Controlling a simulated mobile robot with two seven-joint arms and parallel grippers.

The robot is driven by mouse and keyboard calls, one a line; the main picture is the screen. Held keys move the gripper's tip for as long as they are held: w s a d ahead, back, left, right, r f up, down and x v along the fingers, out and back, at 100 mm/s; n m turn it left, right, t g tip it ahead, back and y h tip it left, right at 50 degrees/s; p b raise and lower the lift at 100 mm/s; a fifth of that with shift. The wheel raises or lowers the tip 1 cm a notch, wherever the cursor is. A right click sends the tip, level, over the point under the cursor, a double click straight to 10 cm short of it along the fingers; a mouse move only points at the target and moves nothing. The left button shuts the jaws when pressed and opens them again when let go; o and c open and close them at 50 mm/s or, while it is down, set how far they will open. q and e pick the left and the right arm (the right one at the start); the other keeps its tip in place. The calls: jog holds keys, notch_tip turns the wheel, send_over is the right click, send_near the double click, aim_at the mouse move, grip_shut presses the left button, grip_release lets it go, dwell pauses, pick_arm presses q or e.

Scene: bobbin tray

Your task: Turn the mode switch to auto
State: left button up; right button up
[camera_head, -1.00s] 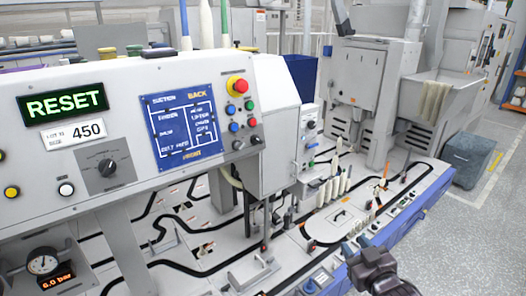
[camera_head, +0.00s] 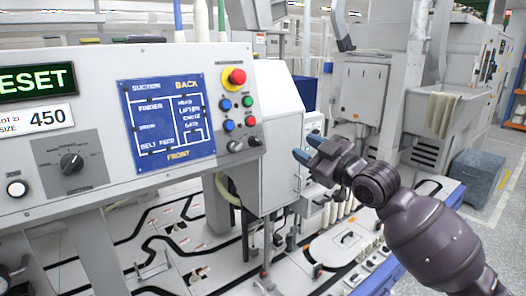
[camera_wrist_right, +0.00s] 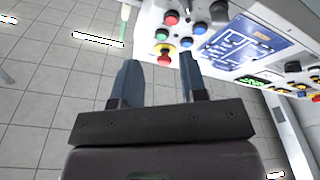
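The control panel (camera_head: 100,100) has a large black rotary knob (camera_head: 71,163) on a grey dial plate at the left. Two small black knobs (camera_head: 245,143) sit at its lower right, below the coloured buttons. The labels are too small to read, so I cannot tell which knob is the mode switch. My right gripper (camera_head: 307,149) is raised to the right of the panel, apart from it, with its blue-grey fingers pointing left. In the right wrist view, the fingers (camera_wrist_right: 158,62) are spread and empty, with the panel beyond them. My left gripper is out of view.
A red emergency button (camera_head: 237,76) stands out at the panel's upper right, with coloured buttons (camera_head: 238,112) below. A grey cabinet (camera_head: 275,130) is behind. Conveyor tracks (camera_head: 150,235) run below the panel. The space in front of the panel looks clear.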

aim_at(260, 143)
jog(key=w+a+n+g, duration=0.1)
jog(key=w+a, duration=0.1)
jog(key=a, duration=0.1)
jog(key=w+a+f+n+g+y+b, duration=0.1)
jog(key=w+a+n, duration=0.1)
jog(key=a, duration=0.1)
jog(key=w+a+n+g, duration=0.1)
jog(key=w+a, duration=0.2)
jog(key=shift+f, duration=0.3)
jog(key=shift+w+a, duration=0.4)
jog(key=shift+a, duration=0.05)
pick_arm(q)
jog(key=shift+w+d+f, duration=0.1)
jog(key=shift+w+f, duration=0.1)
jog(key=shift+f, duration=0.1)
pick_arm(e)
jog(key=shift+c, duration=0.3)
grip_shut()
